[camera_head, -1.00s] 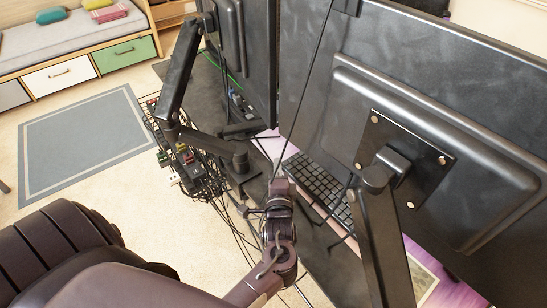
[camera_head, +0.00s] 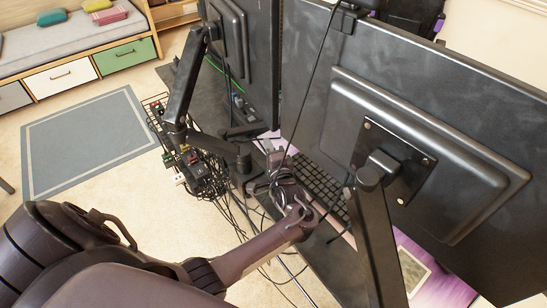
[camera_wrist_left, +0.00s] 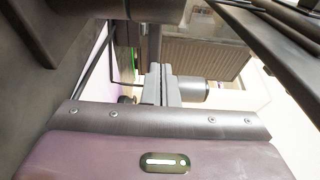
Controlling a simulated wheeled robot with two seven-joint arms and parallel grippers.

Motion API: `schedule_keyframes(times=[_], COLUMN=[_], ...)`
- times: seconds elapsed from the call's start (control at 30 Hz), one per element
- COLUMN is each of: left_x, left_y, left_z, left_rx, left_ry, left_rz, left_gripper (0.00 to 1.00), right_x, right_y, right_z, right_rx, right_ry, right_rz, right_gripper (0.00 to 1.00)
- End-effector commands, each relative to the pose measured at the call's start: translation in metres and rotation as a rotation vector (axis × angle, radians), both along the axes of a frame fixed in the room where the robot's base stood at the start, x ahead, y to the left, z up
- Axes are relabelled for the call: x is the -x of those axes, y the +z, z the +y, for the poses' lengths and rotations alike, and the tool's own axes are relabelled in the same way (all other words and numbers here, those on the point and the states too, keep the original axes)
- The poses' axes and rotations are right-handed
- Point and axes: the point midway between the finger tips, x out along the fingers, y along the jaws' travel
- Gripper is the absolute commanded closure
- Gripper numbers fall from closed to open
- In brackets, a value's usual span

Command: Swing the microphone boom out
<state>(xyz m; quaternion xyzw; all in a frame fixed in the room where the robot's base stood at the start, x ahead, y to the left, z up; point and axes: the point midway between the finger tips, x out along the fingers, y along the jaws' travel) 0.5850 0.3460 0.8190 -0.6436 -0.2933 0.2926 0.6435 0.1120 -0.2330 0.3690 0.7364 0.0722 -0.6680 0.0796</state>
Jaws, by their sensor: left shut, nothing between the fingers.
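I cannot pick out a microphone for certain in either view. A jointed black arm (camera_head: 184,85) rises from the desk behind the left monitor, and I cannot tell whether it is the boom or a monitor arm. My left gripper (camera_head: 276,156) reaches in between the two monitors, over the desk and near the keyboard, partly hidden by my wrist and cables. In the left wrist view its fingers (camera_wrist_left: 161,83) are shut together with nothing between them. A dark grey cylinder (camera_wrist_left: 194,90) shows just right of the fingertips; contact is unclear. My right gripper is out of view.
The left monitor (camera_head: 235,50) and right monitor (camera_head: 420,130) show their backs. A black support arm (camera_head: 370,235) holds the right one. The keyboard (camera_head: 318,180) lies beyond. Loose cables and a wire tray (camera_head: 200,170) hang at the desk edge.

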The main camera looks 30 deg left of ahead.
Motion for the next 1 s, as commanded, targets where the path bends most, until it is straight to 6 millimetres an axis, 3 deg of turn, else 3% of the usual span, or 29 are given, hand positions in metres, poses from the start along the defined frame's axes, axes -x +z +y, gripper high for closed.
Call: schedule_keyframes(times=[0.1, 0.3, 0.77, 0.87, 1.0], left_x=[-0.016, -0.033, -0.037, -0.043, -0.059], left_y=[0.001, 0.0, -0.001, -0.002, -0.006], left_z=[0.018, 0.037, 0.042, 0.046, 0.056], left_rx=[-0.002, -0.001, 0.002, 0.0, 0.001], left_ry=[0.001, -0.001, -0.002, 0.0, 0.04], left_rz=[0.001, 0.001, 0.001, 0.0, -0.006], left_gripper=[1.0, 1.0, 1.0, 1.0, 1.0], right_x=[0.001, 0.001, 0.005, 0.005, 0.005], right_y=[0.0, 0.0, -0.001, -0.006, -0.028], right_z=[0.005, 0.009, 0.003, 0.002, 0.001], right_rx=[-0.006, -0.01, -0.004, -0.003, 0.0], right_ry=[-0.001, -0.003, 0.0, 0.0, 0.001], right_rz=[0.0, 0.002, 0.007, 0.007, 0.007], right_gripper=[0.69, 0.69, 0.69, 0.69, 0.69])
